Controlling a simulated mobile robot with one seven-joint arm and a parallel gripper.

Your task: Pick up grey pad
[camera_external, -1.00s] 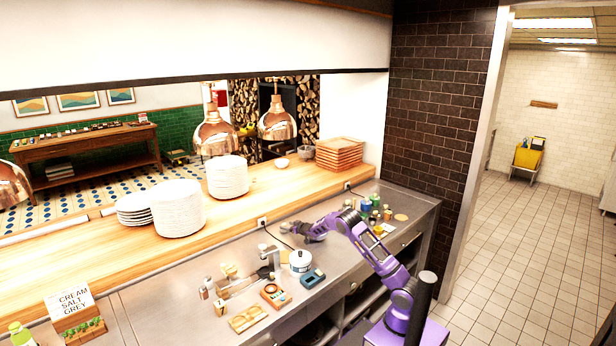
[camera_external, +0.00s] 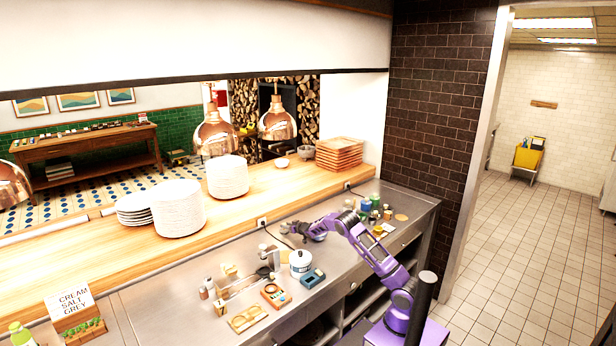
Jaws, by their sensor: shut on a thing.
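My gripper (camera_external: 291,229) is at the left end of my purple arm, low over the steel counter (camera_external: 345,255) near the wooden ledge. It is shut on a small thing. That thing is too small and too much covered by the gripper for me to make out its shape or colour. I cannot pick out a grey pad for certain anywhere else on the counter. I cannot tell whether the gripper's load touches the counter.
A white lidded pot (camera_external: 300,262) and a blue-grey device (camera_external: 313,278) stand just in front of the gripper. Small jars (camera_external: 375,208) stand to the right. A sign (camera_external: 72,302) reads "CREAM SALT GREY". Plate stacks (camera_external: 178,208) stand on the ledge.

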